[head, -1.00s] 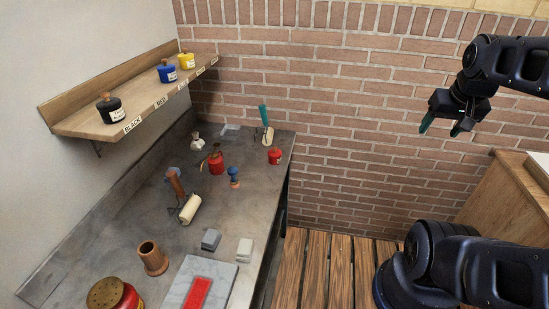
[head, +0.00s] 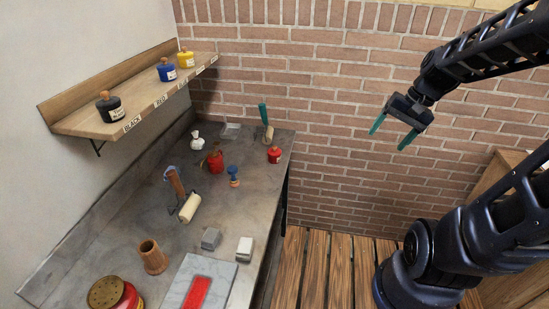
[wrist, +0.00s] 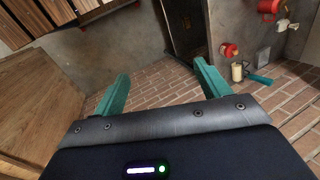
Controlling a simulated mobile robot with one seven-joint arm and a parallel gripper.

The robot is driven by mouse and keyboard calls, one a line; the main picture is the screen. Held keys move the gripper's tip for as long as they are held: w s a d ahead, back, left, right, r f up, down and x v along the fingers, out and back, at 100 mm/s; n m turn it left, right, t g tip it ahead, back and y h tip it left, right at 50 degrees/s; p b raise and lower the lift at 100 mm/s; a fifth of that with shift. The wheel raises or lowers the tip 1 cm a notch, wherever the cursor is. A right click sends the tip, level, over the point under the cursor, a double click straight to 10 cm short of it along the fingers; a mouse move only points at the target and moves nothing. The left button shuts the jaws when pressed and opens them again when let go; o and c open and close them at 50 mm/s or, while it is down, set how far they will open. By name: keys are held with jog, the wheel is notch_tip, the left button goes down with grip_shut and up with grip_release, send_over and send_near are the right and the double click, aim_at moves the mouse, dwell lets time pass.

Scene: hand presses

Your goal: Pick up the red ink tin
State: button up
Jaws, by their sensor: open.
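The red ink tin (head: 274,155) is a small round red pot with a pale label. It stands upright on the grey bench near its far right corner, by the bench edge. In the wrist view a small red pot (wrist: 229,50), seemingly the same tin, shows at the upper right. My gripper (head: 392,134) is open and empty, in the air to the right of the bench and well apart from the tin. Its two teal fingers (wrist: 161,70) are spread in the wrist view with nothing between them.
A shelf (head: 150,105) holds black, blue and yellow pots. A wooden cabinet (head: 490,195) is at right. Open floor lies between.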

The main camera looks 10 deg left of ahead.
aim_at(280, 153)
jog(key=w+a+f+m+g+y, duration=0.2)
jog(key=w+a+f+m+y, duration=0.3)
jog(key=a, duration=0.5)
jog(key=w+a+f+m+g+y, duration=0.25)
jog(key=w+a+f+y, duration=0.25)
jog(key=a+f, duration=0.3)
jog(key=w+a+f+m+t+y, duration=0.2)
jog(key=w+a+f+m+t, duration=0.15)
jog(key=f+m, duration=0.3)
jog(key=w+a+f+m+t+y, duration=0.25)
jog(key=w+f+m+t, duration=0.2)
jog(key=f, duration=0.25)
jog(key=shift+m+h, duration=0.35)
jog(key=shift+h, duration=0.1)
jog(key=x, duration=1.1)
jog(key=shift+s+a, duration=0.2)
jog(key=shift+s, duration=0.15)
jog(key=c, duration=1.2)
jog(key=shift+r, duration=0.2)
notch_tip(280, 153, up, 20)
jog(key=shift+f, duration=0.1)
